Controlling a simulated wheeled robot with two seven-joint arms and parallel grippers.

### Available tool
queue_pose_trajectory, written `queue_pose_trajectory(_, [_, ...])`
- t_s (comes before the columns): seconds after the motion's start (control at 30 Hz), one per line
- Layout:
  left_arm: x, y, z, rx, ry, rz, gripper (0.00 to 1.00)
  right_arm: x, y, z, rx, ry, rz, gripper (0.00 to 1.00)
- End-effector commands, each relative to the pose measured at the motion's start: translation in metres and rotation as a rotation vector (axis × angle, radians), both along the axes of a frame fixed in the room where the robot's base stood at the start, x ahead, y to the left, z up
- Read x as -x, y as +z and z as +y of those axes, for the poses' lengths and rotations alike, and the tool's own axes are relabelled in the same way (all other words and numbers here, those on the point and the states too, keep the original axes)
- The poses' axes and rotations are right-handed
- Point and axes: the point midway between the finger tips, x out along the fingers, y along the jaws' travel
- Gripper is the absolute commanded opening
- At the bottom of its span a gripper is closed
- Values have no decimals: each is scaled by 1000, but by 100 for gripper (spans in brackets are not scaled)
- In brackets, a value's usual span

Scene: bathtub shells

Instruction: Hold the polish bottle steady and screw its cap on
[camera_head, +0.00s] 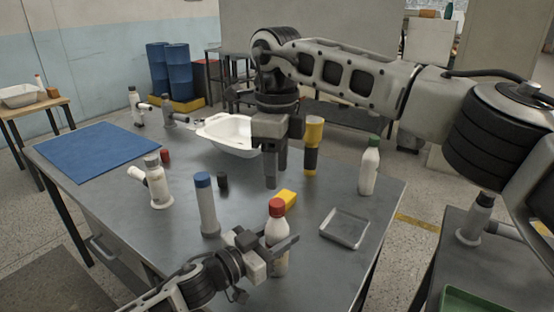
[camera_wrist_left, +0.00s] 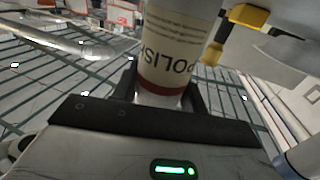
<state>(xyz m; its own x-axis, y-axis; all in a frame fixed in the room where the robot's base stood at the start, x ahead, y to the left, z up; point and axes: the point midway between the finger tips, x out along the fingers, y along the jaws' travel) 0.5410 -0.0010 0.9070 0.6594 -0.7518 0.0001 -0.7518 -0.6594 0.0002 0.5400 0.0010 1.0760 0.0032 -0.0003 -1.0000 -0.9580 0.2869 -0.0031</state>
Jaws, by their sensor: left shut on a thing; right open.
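The polish bottle (camera_head: 277,232) is white and stands upright at the front of the table with a red cap (camera_head: 276,206) at its top. I cannot tell how tightly the cap sits. My left gripper (camera_head: 268,254) is shut around the bottle's lower body. The left wrist view shows the bottle (camera_wrist_left: 176,45) with its "POLISH" label between the fingers (camera_wrist_left: 160,98); its top is out of that view. My right gripper (camera_head: 277,172) points down, open and empty, behind and above the bottle, apart from the cap.
A yellow block (camera_head: 288,199) lies just behind the bottle. A blue-capped cylinder (camera_head: 207,208) stands to its left, a shallow metal tray (camera_head: 344,228) to its right. A yellow-black flashlight (camera_head: 312,145) and green-capped bottle (camera_head: 369,167) stand behind. The blue mat (camera_head: 95,158) is clear.

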Motion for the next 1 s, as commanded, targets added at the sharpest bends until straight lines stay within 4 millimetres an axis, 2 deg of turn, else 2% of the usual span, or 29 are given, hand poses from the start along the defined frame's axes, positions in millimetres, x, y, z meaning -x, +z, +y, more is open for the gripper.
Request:
queue_pose_trajectory(0.1, [0,0,0,0,0,0,0,0,2,0,0,307,1,45])
queue_pose_trajectory(0.3, [0,0,0,0,0,0,0,0,5,0,1,800,2,45])
queue_pose_trajectory(0.5, [0,0,0,0,0,0,0,0,7,0,2,1139,3,45])
queue_pose_trajectory(0.7, [0,0,0,0,0,0,0,0,8,0,2,1267,3,45])
queue_pose_trajectory(1.0, [0,0,0,0,0,0,0,0,8,0,2,1275,4,45])
